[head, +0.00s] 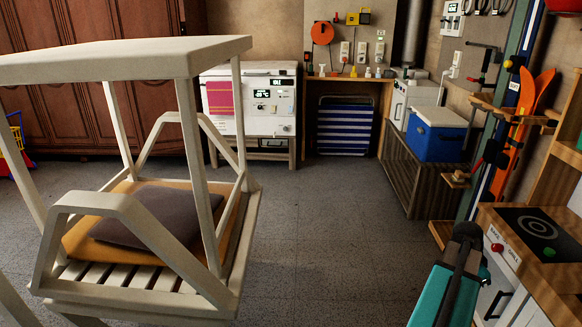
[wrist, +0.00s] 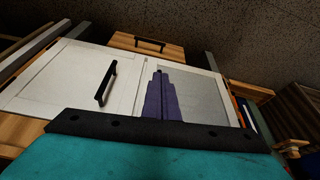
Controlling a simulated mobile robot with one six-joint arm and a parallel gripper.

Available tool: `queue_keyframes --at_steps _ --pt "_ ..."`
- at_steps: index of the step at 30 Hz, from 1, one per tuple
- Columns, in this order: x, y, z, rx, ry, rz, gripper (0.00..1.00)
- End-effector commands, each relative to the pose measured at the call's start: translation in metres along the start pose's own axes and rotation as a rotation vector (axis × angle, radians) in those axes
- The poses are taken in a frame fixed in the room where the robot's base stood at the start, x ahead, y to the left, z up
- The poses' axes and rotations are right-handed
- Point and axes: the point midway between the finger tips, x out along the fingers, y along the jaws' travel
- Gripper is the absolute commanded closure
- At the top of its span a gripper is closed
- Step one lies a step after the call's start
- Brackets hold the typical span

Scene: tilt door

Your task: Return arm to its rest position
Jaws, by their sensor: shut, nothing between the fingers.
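My gripper (wrist: 158,75) shows in the wrist view as two dark purple-grey fingers side by side. It is shut with nothing between its fingers. The fingers appear in front of a white panel with a grey, window-like inset (wrist: 205,95); I cannot tell how far apart they are. In the head view my teal and black arm (head: 450,285) rises at the lower right, beside the toy kitchen; its fingers cannot be made out there. A white kitchen front with a black handle (wrist: 105,82) is left of the fingers in the wrist view.
The toy kitchen (head: 560,270) has a black hob (head: 540,228) and red and green knobs. A blue cooler (head: 436,135) stands on a wooden bench behind. A white swing seat with a dark cushion (head: 155,213) fills the left. Grey floor (head: 330,235) is clear between.

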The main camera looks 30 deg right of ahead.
Motion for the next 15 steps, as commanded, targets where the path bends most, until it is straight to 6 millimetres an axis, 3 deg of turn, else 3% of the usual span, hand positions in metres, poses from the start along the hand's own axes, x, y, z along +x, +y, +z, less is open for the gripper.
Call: queue_keyframes --at_steps 4,8,15 --pt "-0.011 -0.013 0.010 -0.027 -0.001 -0.009 1.00" --pt "-0.020 -0.032 0.033 -0.076 -0.011 -0.016 1.00" --pt "-0.033 -0.069 0.104 -0.207 -0.045 -0.016 1.00"
